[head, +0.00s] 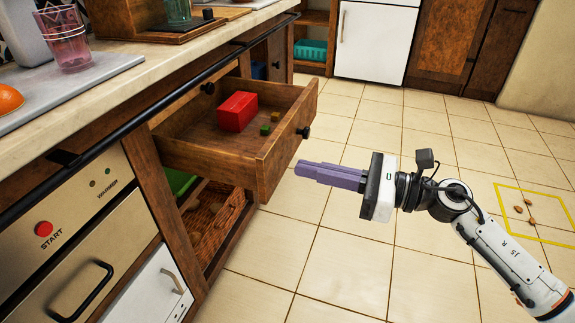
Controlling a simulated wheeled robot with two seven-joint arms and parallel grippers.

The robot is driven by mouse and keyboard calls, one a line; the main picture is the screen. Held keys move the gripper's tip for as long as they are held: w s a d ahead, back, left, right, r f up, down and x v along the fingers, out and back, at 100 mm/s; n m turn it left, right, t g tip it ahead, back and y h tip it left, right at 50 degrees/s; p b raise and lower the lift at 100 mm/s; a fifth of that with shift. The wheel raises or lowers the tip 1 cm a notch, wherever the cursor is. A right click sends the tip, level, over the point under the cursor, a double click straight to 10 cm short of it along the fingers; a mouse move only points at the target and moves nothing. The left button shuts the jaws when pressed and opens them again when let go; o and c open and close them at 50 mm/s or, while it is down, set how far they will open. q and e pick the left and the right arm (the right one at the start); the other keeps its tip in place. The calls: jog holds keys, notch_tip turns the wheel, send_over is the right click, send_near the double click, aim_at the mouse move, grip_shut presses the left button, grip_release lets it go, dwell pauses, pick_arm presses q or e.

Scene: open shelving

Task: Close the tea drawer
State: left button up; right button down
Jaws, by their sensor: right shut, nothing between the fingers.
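The wooden drawer (283,150) stands pulled out of the counter front, with a dark round knob on its front panel. Inside it lie a red box (238,111) and two small cubes, one green (265,129) and one yellow-brown (276,116). My right gripper (298,170) is shut and empty, its purple fingers pointing left toward the drawer's front panel. The fingertips are close to the panel in the picture; I cannot tell whether they touch it. My left gripper is not in view.
A dark rail (150,112) runs along the counter edge above the drawer. A wicker basket (215,215) sits on the open shelf below. Tiled floor is free to the right, except for a yellow-marked square (548,239) with several small brown items.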

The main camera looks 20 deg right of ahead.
aim_at(270, 161)
jog(key=shift+x, duration=2.5)
